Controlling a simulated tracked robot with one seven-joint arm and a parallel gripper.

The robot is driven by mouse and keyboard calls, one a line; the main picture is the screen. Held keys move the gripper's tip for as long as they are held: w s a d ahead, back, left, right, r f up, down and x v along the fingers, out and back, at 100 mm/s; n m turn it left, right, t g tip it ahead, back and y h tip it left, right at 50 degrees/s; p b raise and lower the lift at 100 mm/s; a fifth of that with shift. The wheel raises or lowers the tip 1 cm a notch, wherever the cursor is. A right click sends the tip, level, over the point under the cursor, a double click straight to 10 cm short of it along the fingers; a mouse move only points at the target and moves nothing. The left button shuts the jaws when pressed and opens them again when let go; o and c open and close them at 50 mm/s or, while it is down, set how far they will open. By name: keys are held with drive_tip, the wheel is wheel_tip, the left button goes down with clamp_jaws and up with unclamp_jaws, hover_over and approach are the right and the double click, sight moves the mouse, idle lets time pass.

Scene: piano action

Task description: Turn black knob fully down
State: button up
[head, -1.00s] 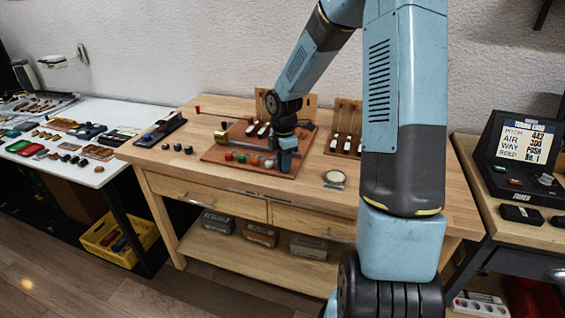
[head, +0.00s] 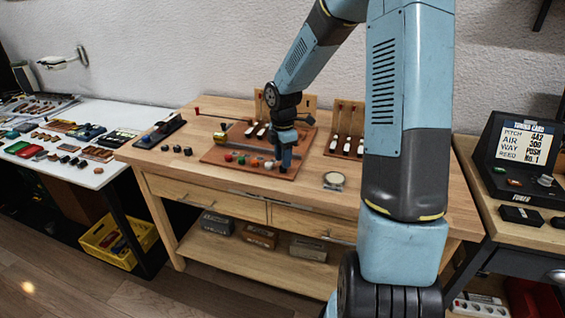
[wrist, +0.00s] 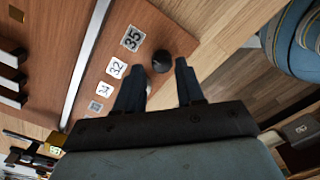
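The round black knob (wrist: 162,61) stands on the reddish-brown board, beside the label "35", in the wrist view. My gripper (wrist: 158,74) is open, its two dark fingers apart, with the knob just past and between the fingertips. No finger clearly touches the knob. In the head view my gripper (head: 284,166) points down over the front right of the board (head: 215,156). The black knob cannot be made out there behind the fingers. Green, white and orange knobs (head: 241,159) sit in a row to the left of the gripper.
Wooden stands with white-and-black key parts (head: 346,145) rise behind the board. A small round dish (head: 334,180) lies on the bench to the right. A black block device (head: 160,131) and several small dark cubes lie left. The bench front right is clear.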

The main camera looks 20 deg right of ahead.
wheel_tip(320, 180, up, 11)
drive_tip(key=shift+r, duration=0.15)
idle(0.6)
drive_tip(key=s+r+m+t, duration=0.2)
drive_tip(key=s+r+m, duration=0.2)
drive_tip(key=s, duration=0.5)
drive_tip(key=s+r+m+t, duration=0.1)
drive_tip(key=s+r+m, duration=0.3)
drive_tip(key=s+m, duration=0.5)
drive_tip(key=s+r+m+t, duration=0.2)
drive_tip(key=s+r+m, duration=0.3)
drive_tip(key=s, duration=0.5)
drive_tip(key=shift+s+a+m+t, duration=0.2)
drive_tip(key=shift+s+m+t, duration=0.1)
drive_tip(key=shift+m, duration=0.7)
drive_tip(key=shift+r, duration=0.1)
